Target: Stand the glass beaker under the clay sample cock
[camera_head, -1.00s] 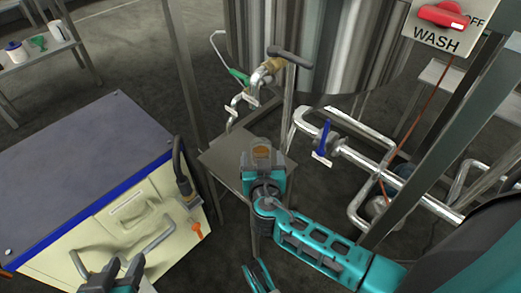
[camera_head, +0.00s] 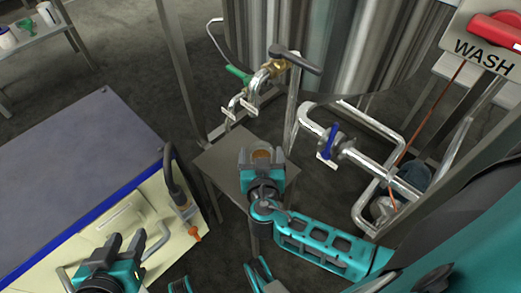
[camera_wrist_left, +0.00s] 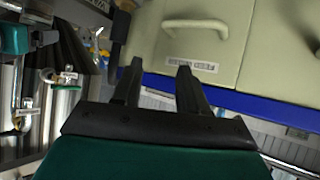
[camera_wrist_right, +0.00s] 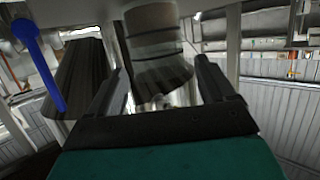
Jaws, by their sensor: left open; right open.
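The glass beaker (camera_wrist_right: 155,45) appears as a clear, round-walled vessel between the fingers of my right gripper (camera_wrist_right: 165,85). In the head view the right gripper (camera_head: 262,155) is open around a round brownish top, seemingly the beaker, over the small grey metal stand (camera_head: 220,165). Whether the fingers touch it is unclear. Above and behind are two sample cocks: one with a green handle (camera_head: 238,73) and one with a brass body and dark lever (camera_head: 292,58). I cannot tell which is clay. My left gripper (camera_head: 126,242) is open and empty before the cream cabinet.
The steel tank (camera_head: 320,40) stands behind the cocks. A pipe with a blue-handled valve (camera_head: 328,140) runs right of the stand. The blue-edged cabinet (camera_head: 80,170) is at left, with a hose nozzle (camera_head: 182,200) on its side. A red WASH switch (camera_head: 495,32) is at upper right.

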